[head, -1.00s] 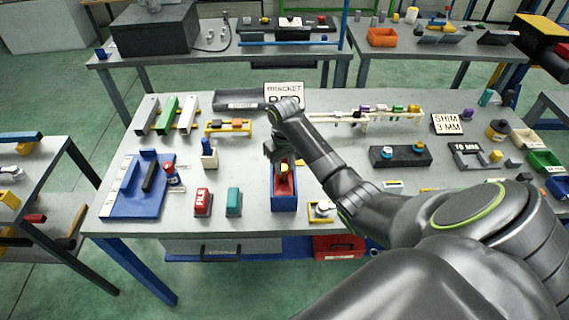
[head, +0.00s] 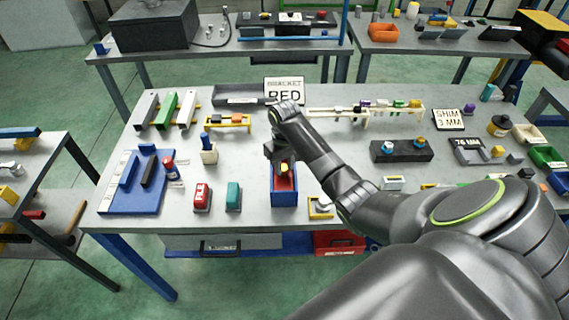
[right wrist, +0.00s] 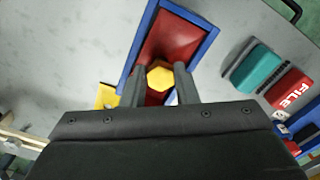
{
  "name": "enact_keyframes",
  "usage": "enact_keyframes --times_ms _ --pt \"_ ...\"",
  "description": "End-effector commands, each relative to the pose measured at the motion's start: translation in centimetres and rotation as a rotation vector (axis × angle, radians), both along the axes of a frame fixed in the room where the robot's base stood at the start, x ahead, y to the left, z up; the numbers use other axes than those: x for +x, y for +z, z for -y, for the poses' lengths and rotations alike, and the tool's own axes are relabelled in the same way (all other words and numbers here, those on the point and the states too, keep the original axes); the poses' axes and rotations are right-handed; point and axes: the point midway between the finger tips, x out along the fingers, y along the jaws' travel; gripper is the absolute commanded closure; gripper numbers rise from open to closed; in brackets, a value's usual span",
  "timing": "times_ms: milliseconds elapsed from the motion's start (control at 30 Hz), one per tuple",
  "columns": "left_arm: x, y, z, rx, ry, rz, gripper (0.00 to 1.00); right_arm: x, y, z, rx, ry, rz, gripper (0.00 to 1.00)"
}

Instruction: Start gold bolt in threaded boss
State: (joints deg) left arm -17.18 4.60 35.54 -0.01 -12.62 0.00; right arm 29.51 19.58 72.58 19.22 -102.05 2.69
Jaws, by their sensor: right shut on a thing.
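My right gripper (head: 281,160) is over the far part of a small blue-walled box with a red inside (head: 284,198). The right wrist view shows its two fingers (right wrist: 160,84) shut on the gold bolt (right wrist: 160,76), with its yellow hexagonal head facing the camera. The bolt is at the box's red inside; its shank is hidden, so I cannot tell whether it is clear of the box. The blue box wall also shows in the right wrist view (right wrist: 205,48). I cannot make out a threaded boss. My left gripper is not in view.
A red block marked FILE (head: 202,197) and a teal block (head: 233,196) stand left of the box. A small yellow-framed piece (head: 320,207) lies right of it.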

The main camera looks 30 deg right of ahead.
Motion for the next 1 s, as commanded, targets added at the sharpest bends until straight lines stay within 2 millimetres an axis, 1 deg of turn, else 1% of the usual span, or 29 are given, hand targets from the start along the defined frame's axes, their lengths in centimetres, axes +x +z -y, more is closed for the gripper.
enact_keyframes --times_ms 433,467,633,833,867,1000 --pt "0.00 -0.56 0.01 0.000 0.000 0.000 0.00 0.00 -1.17 -0.02 0.000 0.000 0.000 0.96" --pt "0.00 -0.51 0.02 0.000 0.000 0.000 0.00 0.01 -1.10 -0.02 0.000 0.000 0.000 0.71" --pt "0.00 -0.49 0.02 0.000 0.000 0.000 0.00 0.01 -1.07 -0.02 0.000 0.000 0.000 0.48" --pt "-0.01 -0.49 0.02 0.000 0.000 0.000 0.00 0.00 -1.08 0.00 0.000 0.000 0.000 0.48" --pt "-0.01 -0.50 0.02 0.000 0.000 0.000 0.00 -0.03 -1.12 0.00 0.000 0.000 -0.001 0.51" --pt "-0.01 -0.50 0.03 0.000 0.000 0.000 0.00 -0.03 -1.12 0.01 0.000 0.000 -0.001 0.51"
